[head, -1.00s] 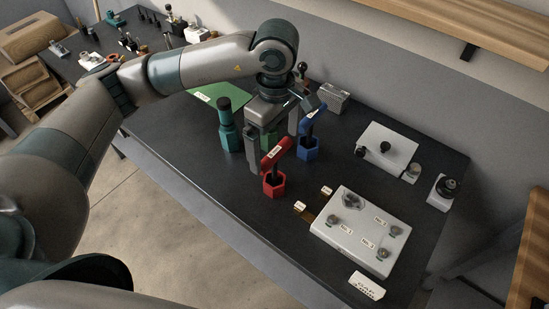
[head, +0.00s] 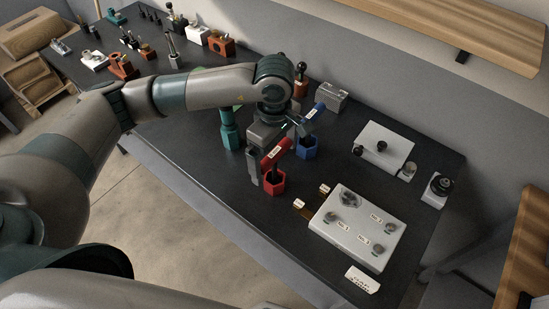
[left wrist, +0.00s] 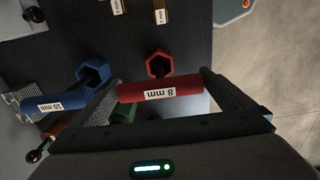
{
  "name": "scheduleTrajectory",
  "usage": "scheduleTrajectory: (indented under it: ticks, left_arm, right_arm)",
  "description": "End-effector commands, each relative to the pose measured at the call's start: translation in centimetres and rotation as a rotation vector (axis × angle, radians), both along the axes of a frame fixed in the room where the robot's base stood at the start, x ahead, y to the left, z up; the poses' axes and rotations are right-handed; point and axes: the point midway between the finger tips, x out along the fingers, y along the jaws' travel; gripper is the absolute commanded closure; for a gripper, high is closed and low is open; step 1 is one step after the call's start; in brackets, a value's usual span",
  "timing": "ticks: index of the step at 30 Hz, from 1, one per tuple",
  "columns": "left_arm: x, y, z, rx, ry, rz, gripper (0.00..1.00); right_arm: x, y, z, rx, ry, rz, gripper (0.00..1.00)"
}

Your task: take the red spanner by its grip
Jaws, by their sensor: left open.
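The red spanner (head: 277,153) stands on the dark bench with a slanted grip above its hexagonal red end. In the left wrist view its grip (left wrist: 185,86), labelled "8 mm", lies crosswise between the jaws, with the hexagonal end beyond it. My left gripper (head: 268,165) is open at the red spanner, with one finger on the left side of the grip. In the left wrist view the open fingers (left wrist: 160,82) are near the two ends of the grip; I cannot tell whether they touch it. My right gripper is not in view.
A blue spanner (head: 307,147), labelled "10 mm", stands close behind on the right. A green tool (head: 229,130) stands to the left, partly behind my arm. A white panel with knobs (head: 355,228) lies to the right. The bench front left of the red spanner is clear.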

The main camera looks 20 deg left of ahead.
Motion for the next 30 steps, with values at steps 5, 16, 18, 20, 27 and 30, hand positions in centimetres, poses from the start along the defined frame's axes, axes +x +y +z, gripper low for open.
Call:
scheduleTrajectory:
  ticks: [5, 16, 18, 20, 27, 30]
  left_arm:
    - [0.0, 0.0, 0.0, 0.0, 0.0, 0.0, 0.33]
    - [0.0, 0.0, 0.1, 0.0, -0.001, 0.0, 0.59]
    - [0.1, 0.0, 0.3, -0.001, -0.002, 0.0, 0.59]
    - [0.1, 0.0, 0.6, -0.001, -0.003, 0.0, 0.59]
    - [0.2, -0.1, 3.0, -0.002, -0.006, -0.001, 0.59]
    - [-0.5, -0.9, 4.3, -0.004, -0.004, -0.006, 0.59]
  right_arm:
    - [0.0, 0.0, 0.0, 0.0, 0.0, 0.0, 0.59]
    - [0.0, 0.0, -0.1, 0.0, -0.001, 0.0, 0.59]
    - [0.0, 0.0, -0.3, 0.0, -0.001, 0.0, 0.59]
    - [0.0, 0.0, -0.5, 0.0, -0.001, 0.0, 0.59]
    - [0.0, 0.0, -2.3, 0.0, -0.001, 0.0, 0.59]
    - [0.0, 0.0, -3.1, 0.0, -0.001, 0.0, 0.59]
